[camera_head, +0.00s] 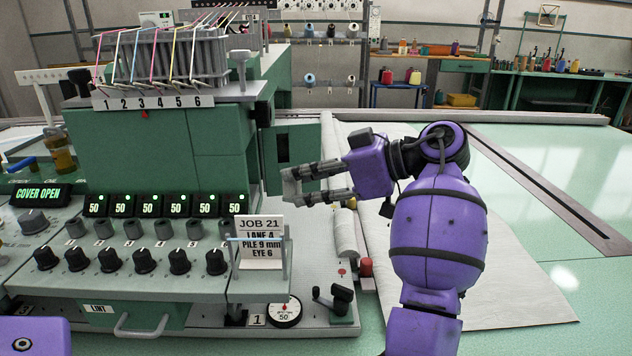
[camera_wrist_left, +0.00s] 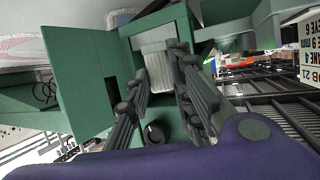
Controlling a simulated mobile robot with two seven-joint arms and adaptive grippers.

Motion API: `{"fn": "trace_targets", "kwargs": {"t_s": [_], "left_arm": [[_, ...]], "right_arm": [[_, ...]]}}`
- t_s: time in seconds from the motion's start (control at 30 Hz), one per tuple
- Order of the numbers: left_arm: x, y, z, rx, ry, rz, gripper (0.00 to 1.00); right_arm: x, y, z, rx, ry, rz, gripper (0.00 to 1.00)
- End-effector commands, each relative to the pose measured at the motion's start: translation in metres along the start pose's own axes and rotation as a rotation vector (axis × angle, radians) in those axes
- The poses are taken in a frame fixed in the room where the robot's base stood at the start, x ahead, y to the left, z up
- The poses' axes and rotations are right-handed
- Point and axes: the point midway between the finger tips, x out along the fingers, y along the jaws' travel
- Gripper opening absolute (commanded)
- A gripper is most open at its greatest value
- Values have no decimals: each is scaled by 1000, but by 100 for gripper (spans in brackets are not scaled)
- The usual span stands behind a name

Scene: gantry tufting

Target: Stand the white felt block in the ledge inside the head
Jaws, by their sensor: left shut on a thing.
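My left gripper (camera_head: 304,186) reaches leftward from the purple arm in the head view, beside the open side of the green head (camera_head: 170,150). It is shut on the white felt block (camera_head: 291,188), a small pale piece at the fingertips. In the left wrist view, the white felt block (camera_wrist_left: 157,72) is between the two fingers (camera_wrist_left: 160,85), in front of or inside the green opening. The open cover door (camera_wrist_left: 72,75) stands to its left. The ledge is hidden, and I cannot tell whether the block touches it. My right gripper is not in view.
The display (camera_head: 38,193) reads COVER OPEN. A job card (camera_head: 259,243) names lane 4, pile 9 mm, eye 6. A red knob (camera_head: 366,267) and a black crank (camera_head: 336,298) stand below my gripper.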

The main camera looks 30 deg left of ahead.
Motion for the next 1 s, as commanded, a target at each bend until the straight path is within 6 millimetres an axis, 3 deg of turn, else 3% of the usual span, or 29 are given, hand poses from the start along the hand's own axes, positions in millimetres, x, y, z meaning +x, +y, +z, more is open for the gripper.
{"fn": "trace_targets", "kwargs": {"t_s": [1.0], "left_arm": [[94,0,-40,-1,2,-2,0]], "right_arm": [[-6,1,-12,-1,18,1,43]]}}
